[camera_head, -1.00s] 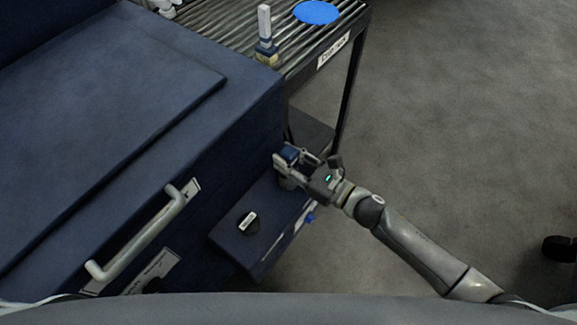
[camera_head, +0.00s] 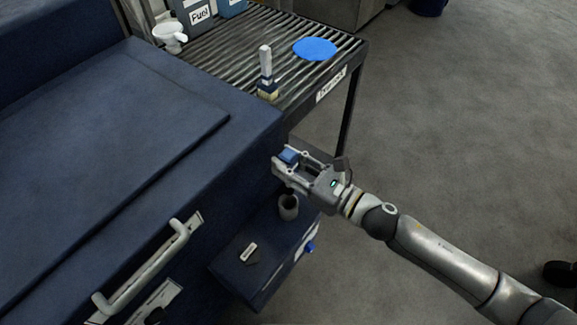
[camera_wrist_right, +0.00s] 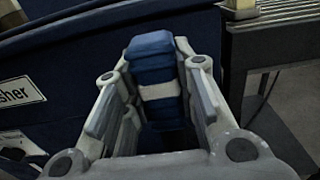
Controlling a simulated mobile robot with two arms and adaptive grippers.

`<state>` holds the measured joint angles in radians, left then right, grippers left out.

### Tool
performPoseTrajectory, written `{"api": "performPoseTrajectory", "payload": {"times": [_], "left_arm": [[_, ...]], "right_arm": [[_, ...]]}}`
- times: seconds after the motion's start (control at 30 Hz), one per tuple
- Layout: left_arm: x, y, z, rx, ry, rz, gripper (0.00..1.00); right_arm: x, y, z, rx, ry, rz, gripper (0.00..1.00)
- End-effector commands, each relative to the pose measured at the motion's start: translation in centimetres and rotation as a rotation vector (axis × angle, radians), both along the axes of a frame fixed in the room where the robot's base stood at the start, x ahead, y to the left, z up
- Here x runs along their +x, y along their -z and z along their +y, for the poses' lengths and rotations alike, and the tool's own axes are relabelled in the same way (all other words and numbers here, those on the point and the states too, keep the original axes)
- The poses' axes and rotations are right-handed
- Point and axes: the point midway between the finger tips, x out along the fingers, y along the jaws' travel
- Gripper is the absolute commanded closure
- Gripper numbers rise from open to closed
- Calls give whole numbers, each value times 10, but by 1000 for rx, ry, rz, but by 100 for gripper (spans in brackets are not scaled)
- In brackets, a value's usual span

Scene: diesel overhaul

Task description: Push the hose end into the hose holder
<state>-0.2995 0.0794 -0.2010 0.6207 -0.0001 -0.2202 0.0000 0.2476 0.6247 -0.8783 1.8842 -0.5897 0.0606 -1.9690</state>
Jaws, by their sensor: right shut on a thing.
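My right gripper (camera_head: 283,168) is shut on a blue piece (camera_head: 289,156), which I take to be the hose end. In the right wrist view the blue piece (camera_wrist_right: 153,55) has a pale band and stands between the fingers; no trailing hose is visible. A grey, open-topped cup (camera_head: 288,207), possibly the hose holder, stands on the blue side ledge (camera_head: 237,273). The gripper and blue piece show above the cup in the picture, apart from it. My left gripper is not in view.
The big blue cabinet (camera_head: 100,140) with a handle (camera_head: 140,270) fills the left. A roller table (camera_head: 225,50) stands behind, with a pale-handled tool (camera_head: 265,70), a blue disc (camera_head: 315,48) and a fuel can (camera_head: 196,16). Open floor lies to the right.

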Motion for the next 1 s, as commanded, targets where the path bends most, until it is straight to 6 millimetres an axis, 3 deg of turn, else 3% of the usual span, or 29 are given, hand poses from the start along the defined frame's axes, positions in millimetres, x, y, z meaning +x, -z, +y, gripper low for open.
{"api": "performPoseTrajectory", "payload": {"times": [1.0], "left_arm": [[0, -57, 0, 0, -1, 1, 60]], "right_arm": [[0, -64, 1, 2, -2, -4, 100]]}}
